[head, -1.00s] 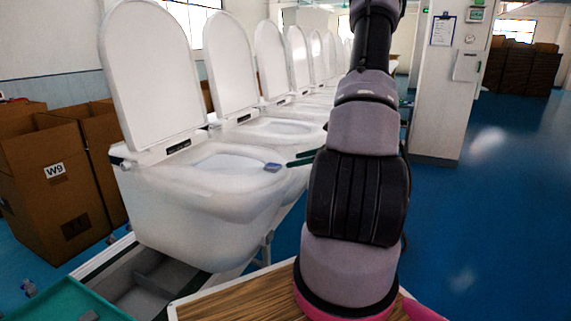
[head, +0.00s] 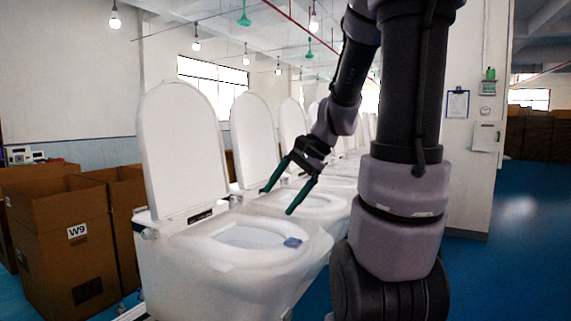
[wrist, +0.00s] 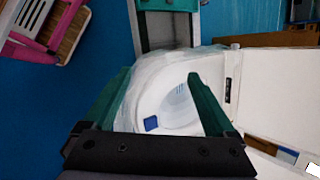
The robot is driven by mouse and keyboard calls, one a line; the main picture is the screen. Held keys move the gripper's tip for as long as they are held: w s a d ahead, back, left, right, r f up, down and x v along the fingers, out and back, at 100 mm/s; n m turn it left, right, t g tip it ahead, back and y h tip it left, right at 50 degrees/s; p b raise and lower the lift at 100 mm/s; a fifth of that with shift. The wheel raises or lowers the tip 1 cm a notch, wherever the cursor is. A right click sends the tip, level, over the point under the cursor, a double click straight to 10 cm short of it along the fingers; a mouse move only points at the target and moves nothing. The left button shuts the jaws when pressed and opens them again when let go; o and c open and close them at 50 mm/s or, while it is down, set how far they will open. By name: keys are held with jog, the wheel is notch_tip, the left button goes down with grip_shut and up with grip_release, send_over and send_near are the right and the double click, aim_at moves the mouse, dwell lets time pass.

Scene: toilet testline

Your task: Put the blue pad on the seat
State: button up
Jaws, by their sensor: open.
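The blue pad (head: 292,242) lies on the front right part of the rim of the nearest white toilet. The toilet seat rim (head: 205,247) is bare otherwise, and its white lid (head: 182,150) stands upright behind it. My gripper (head: 277,201) is open and empty, with green fingers, above and behind the pad in the head view. In the wrist view the pad (wrist: 151,123) shows between the open fingers (wrist: 158,95), nearer the left one. The fingers are apart from the pad.
More white toilets with raised lids (head: 255,140) stand in a row behind. Brown cardboard boxes (head: 62,235) stand at the left. A white pillar (head: 470,190) stands at the right, with open blue floor (head: 510,260) beside it.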

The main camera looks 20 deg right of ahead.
jog(key=s+a+r+n+t+h, duration=0.3)
jog(key=s+r+n+h, duration=0.1)
jog(key=s+r+n, duration=0.4)
jog(key=shift+s+r+t, duration=0.15)
jog(key=shift+r+t, duration=0.25)
jog(key=shift+r, duration=0.15)
